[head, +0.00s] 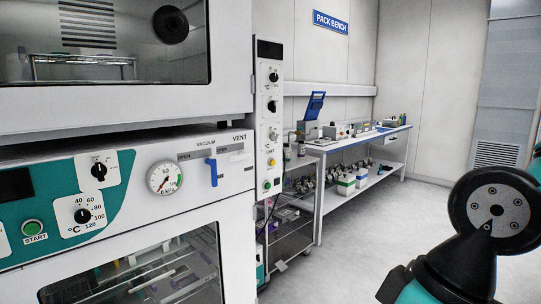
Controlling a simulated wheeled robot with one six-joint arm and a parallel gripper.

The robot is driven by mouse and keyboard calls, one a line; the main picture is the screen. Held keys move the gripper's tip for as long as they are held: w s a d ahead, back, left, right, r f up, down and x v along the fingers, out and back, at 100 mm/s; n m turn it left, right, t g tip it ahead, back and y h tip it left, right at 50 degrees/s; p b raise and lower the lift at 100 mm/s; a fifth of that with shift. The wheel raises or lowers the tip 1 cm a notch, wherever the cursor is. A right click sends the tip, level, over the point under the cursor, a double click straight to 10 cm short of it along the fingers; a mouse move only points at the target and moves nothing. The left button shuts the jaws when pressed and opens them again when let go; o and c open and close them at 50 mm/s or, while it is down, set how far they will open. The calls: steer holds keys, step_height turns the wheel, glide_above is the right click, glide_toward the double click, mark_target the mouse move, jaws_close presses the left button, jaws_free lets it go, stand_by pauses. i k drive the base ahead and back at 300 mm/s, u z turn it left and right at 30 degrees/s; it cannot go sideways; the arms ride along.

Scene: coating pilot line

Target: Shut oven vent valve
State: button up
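The oven front (130,195) fills the left side, with VACUUM and VENT labels at its upper right corner. A blue lever (212,172) hangs downward below these labels, with OPEN marks near it. A pale piece (238,161) sits under the VENT label; it is too small to tell whether it is a second handle. I cannot tell for sure which label the blue lever belongs to. A round pressure gauge (165,178) is left of the lever. My gripper is not in view; only teal and black links of my arm show at the lower right, well apart from the oven.
A narrow control column (269,120) with knobs stands right beside the oven. A wire cart (292,215) and the pack bench (375,137), with boxes and devices, stand behind. The floor (345,250) between the cart and my arm is clear.

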mark_target(242, 156)
steer(key=z, duration=0.25)
steer(key=i, duration=1.35)
steer(key=u, duration=0.45)
